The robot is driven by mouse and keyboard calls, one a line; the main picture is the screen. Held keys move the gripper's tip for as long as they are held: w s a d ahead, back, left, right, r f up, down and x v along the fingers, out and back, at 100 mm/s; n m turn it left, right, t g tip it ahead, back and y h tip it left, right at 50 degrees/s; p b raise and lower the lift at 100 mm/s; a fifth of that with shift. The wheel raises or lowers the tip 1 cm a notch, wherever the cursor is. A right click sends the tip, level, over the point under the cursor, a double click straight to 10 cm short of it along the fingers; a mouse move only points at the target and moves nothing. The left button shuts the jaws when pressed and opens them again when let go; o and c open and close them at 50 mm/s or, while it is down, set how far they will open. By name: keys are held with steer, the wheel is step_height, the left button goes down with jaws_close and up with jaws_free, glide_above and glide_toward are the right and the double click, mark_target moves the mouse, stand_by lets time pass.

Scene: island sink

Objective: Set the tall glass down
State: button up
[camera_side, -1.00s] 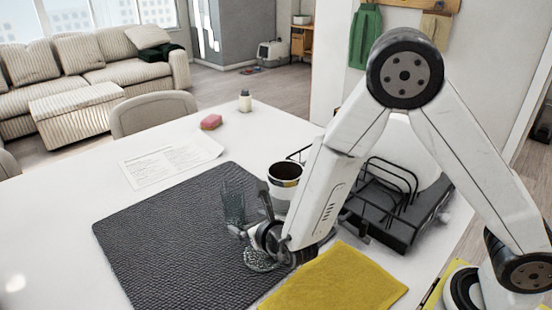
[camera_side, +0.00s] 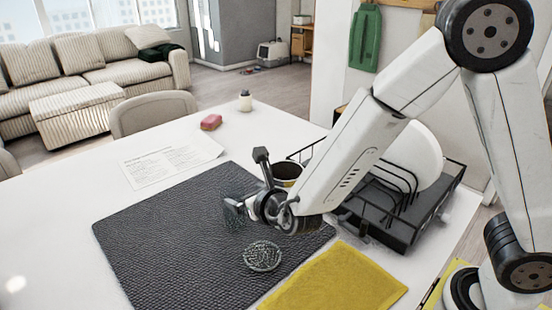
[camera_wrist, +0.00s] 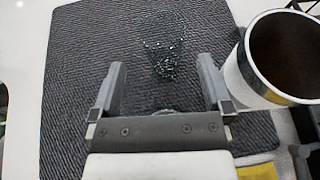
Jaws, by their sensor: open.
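The tall clear glass (camera_side: 229,190) stands upright on the dark woven mat (camera_side: 150,250), partly hidden by my gripper in the side view. My gripper (camera_side: 234,207) is open and empty beside the upper part of the glass, above the mat. In the wrist view, the glass (camera_wrist: 163,45) shows beyond the fingertips, roughly in line with the gap between my open fingers (camera_wrist: 161,75). Whether a finger touches it is unclear.
A round patterned glass piece (camera_side: 262,256) is on the mat nearer the camera. A white pot with a dark inside (camera_wrist: 285,60) stands right of my fingers. A black dish rack (camera_side: 400,210) and a yellow cloth (camera_side: 335,282) lie right. The mat's left part is clear.

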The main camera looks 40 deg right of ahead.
steer(key=s+f+m+g, duration=0.1)
steer(key=s+m+g, duration=0.1)
steer(key=m, duration=0.1)
steer(key=s+f+m+g+y, duration=0.1)
steer(key=s+f+m+g, duration=0.1)
steer(key=s+m+g, duration=0.1)
steer(key=s+a+f+m+g, duration=0.1)
steer(key=s+f+m+g, duration=0.1)
steer(key=m, duration=0.2)
steer(key=shift+s+m+y, duration=0.3)
steer(key=shift+m+y, duration=0.1)
steer(key=w+a+r+m+t+y, duration=0.3)
steer(key=a+r+m+y, duration=0.15)
steer(key=m, duration=0.95)
steer(key=w+d+r+m+t+h, duration=0.45)
steer(key=d+m, duration=0.25)
steer(key=m, duration=0.3)
steer(key=shift+t, duration=0.35)
steer(key=shift+f, duration=2.45)
